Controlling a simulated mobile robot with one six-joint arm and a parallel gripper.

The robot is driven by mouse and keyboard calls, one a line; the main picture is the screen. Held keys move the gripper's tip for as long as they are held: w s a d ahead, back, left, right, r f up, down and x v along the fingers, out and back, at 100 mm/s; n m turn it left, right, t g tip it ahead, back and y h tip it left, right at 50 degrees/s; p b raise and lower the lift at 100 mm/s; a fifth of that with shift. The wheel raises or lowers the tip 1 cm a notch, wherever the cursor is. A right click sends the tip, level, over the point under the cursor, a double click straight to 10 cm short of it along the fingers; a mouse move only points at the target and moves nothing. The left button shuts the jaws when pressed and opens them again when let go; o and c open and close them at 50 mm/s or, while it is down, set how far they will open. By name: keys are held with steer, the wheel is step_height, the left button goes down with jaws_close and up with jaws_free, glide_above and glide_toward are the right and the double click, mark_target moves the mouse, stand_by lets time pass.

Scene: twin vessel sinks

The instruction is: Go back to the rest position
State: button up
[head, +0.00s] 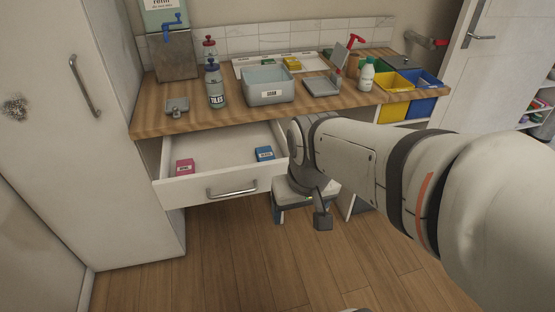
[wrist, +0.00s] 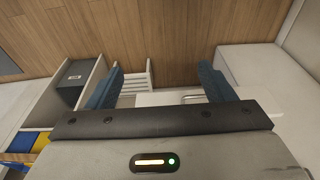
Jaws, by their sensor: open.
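My gripper (head: 302,218) hangs below the countertop, in front of the cabinet and just right of the open drawer (head: 222,186). It points down toward the floor and is partly hidden behind my arm. In the wrist view my gripper (wrist: 162,70) has its two blue-grey fingers wide apart, with nothing between them but the floor and white furniture beyond. A pink box (head: 185,167) lies at the left in the drawer and a blue box (head: 264,154) at the right.
A tall white cabinet (head: 130,60) stands left. The wooden floor (head: 230,260) in front is clear.

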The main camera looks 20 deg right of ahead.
steer(key=shift+s+f, duration=0.1)
steer(key=shift+s, duration=0.35)
